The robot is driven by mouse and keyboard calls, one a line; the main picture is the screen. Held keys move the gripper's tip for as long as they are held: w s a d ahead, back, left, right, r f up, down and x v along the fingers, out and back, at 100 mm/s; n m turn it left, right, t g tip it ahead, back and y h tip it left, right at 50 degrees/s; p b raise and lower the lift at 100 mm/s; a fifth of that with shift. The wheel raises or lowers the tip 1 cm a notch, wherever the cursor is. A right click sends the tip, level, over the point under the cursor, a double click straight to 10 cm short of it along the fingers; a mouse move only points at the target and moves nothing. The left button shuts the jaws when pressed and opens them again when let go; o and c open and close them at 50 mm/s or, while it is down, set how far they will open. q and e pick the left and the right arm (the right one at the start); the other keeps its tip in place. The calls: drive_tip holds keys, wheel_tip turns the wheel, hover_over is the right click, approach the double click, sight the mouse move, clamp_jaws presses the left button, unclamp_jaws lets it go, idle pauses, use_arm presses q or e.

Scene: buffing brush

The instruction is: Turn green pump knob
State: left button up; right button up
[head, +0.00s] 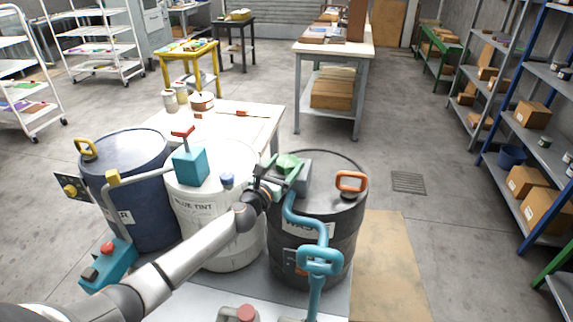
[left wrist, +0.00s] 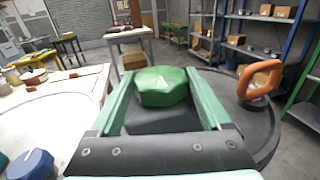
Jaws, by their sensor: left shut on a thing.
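The green pump knob (head: 287,161) sits on a grey block on top of the dark waste drum (head: 313,255). It is faceted, and in the left wrist view the green knob (left wrist: 160,84) lies between my two green fingers. My left gripper (head: 284,175) reaches in from the left over the drum and is shut on the knob. It also shows in the left wrist view (left wrist: 162,78). My arm and fingers hide part of the knob's base. My right gripper is not in view.
An orange handle (head: 351,182) stands on the same drum, right of the knob. A teal pipe with a looped handle (head: 320,260) rises in front. A white drum (head: 215,225) with a teal box (head: 190,166) and a blue drum (head: 125,160) stand left. Open floor lies right.

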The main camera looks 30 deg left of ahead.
use_arm(q)
drive_tip(key=m+h+b, duration=0.2)
drive_tip(key=h+b, duration=0.1)
drive_tip(key=m+g+h+b, duration=0.1)
drive_tip(key=h+b, duration=0.1)
drive_tip(key=b, duration=0.1)
drive_tip(key=a+m+g+h+b, duration=0.1)
drive_tip(key=m+h+b, duration=0.1)
drive_tip(key=h+b, duration=0.1)
drive_tip(key=shift+w+f+m+h+b, duration=0.1)
drive_tip(key=shift+f+m+h+b, duration=0.2)
drive_tip(key=shift+f+b, duration=0.1)
drive_tip(key=shift+r+m+g+h+b, duration=0.1)
drive_tip(key=shift+m+g+h+b, duration=0.5)
drive_tip(key=shift+b, duration=0.55)
drive_tip(key=shift+r+m+h+b, duration=0.15)
drive_tip(key=shift+m+h+b, duration=0.25)
drive_tip(key=shift+h+b, duration=0.45)
drive_tip(key=shift+r+g+b, duration=0.1)
drive_tip(key=shift+g+b, duration=0.2)
drive_tip(key=shift+b, duration=0.1)
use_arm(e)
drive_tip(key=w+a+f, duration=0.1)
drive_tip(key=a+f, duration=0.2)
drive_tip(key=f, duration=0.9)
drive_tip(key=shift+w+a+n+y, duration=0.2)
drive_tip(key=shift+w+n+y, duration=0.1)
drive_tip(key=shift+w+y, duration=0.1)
use_arm(q)
drive_tip(key=shift+r, duration=0.1)
